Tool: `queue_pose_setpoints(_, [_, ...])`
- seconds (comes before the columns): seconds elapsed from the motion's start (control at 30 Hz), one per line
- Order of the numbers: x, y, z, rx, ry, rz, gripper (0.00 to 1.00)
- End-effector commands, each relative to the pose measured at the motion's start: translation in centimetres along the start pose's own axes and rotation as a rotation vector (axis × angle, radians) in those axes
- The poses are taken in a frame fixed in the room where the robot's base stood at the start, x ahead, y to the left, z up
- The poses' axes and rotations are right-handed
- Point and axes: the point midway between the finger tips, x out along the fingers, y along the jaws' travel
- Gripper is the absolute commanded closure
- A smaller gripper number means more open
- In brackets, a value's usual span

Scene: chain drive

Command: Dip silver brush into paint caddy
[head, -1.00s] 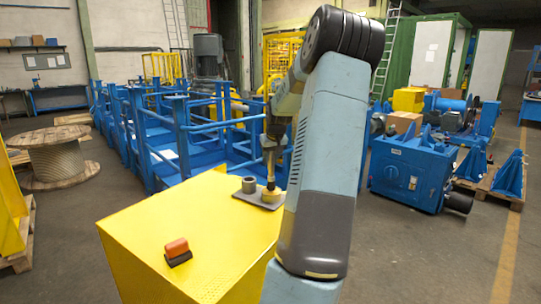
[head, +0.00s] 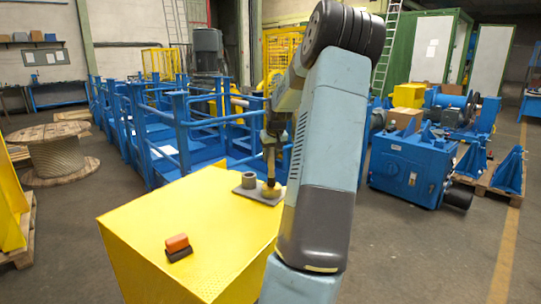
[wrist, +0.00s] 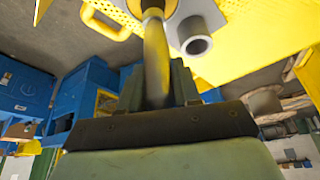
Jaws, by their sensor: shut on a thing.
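My gripper (head: 272,138) is above the far right part of the yellow box, partly behind my own arm. It is shut on a brush, whose long handle (wrist: 156,60) runs between the fingers in the wrist view. The handle looks greyish-tan there; in the head view the brush (head: 270,168) points down, close to upright. Its lower end meets a small gold-yellow round piece (head: 271,190) on a grey plate (head: 258,197). I cannot tell whether this piece is the brush head or a cup. A grey cup (head: 249,181) stands beside it and also shows in the wrist view (wrist: 195,40).
The yellow box (head: 190,215) carries the plate and, nearer the front, an orange-topped dark block (head: 178,246). Its left part is mostly clear. Blue railings (head: 180,130) stand behind, a cable drum (head: 55,150) at left, blue machinery (head: 410,170) at right.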

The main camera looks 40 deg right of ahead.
Motion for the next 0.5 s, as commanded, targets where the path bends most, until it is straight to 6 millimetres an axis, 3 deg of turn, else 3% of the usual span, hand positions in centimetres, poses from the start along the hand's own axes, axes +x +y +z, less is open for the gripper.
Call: queue_pose_setpoints(0.5, [0.47,0.02,0.20,0.000,0.000,0.000,0.98])
